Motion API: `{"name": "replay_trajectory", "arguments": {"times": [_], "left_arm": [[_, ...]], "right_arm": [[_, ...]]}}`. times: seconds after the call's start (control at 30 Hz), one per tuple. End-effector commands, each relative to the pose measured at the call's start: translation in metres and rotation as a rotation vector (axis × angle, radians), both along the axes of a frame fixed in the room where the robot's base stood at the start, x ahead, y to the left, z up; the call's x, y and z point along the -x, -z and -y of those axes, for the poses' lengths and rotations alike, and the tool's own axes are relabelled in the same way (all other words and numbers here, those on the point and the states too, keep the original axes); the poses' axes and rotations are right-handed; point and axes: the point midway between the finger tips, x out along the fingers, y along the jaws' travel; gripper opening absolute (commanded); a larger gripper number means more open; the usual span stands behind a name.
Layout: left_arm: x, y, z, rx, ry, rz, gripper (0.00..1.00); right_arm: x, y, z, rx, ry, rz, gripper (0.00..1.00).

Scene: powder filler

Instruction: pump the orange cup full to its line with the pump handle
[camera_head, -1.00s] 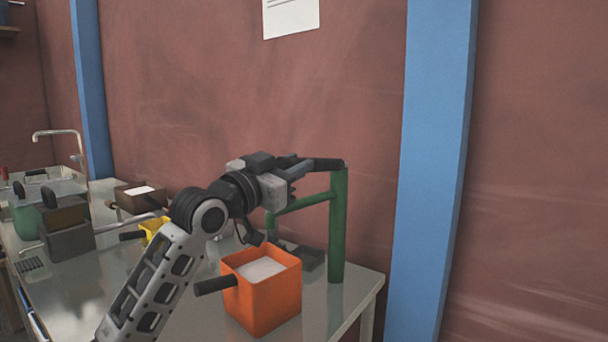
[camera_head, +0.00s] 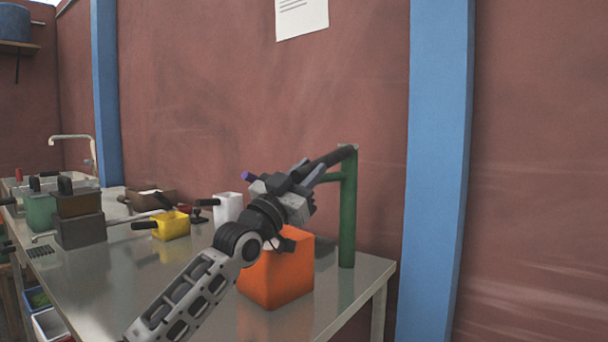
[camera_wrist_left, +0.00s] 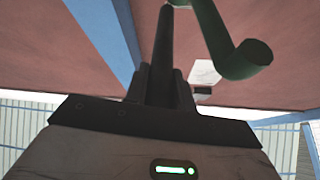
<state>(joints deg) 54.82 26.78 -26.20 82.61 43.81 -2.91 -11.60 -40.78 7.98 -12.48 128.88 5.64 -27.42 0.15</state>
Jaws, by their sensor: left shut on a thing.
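The orange cup (camera_head: 275,280) stands upright on the metal table, left of the green pump post (camera_head: 347,215). My left wrist and gripper cover its opening in the head view, so the fill level and line are hidden. The dark pump handle (camera_head: 328,159) slopes down and left from the top of the post. My left gripper (camera_head: 303,187) is shut on the handle, above the cup. In the left wrist view the handle (camera_wrist_left: 163,45) runs up from between the fingers (camera_wrist_left: 157,85), beside the green spout or pipe (camera_wrist_left: 235,55). My right gripper is not in view.
A yellow cup (camera_head: 172,226), a white container (camera_head: 228,208), a grey box (camera_head: 79,230) and a brown tray (camera_head: 150,198) stand further left on the table (camera_head: 140,290). A wall is behind, with a blue pillar (camera_head: 438,170) at right. The front table area is fairly clear.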

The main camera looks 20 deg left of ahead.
Motion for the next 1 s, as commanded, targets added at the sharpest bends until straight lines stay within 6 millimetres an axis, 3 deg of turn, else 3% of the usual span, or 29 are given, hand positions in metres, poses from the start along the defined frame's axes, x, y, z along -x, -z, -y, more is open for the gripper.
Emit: {"name": "replay_trajectory", "arguments": {"times": [0.1, 0.13, 0.2, 0.63, 1.0], "left_arm": [[0.000, -0.002, -0.001, 0.002, 0.000, 0.002, 0.00], [0.000, -0.002, -0.001, 0.002, 0.000, 0.002, 0.31], [0.000, -0.002, -0.001, 0.002, -0.001, 0.002, 0.47], [0.009, 0.007, -0.005, 0.002, 0.000, -0.002, 0.47], [0.076, 0.051, -0.034, -0.001, -0.002, -0.002, 0.47]], "right_arm": [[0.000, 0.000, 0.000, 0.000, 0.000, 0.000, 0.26], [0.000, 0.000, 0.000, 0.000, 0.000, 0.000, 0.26], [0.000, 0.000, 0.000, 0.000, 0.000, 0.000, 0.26], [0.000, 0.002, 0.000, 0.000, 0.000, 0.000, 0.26], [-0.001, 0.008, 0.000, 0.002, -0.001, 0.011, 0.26]]}}
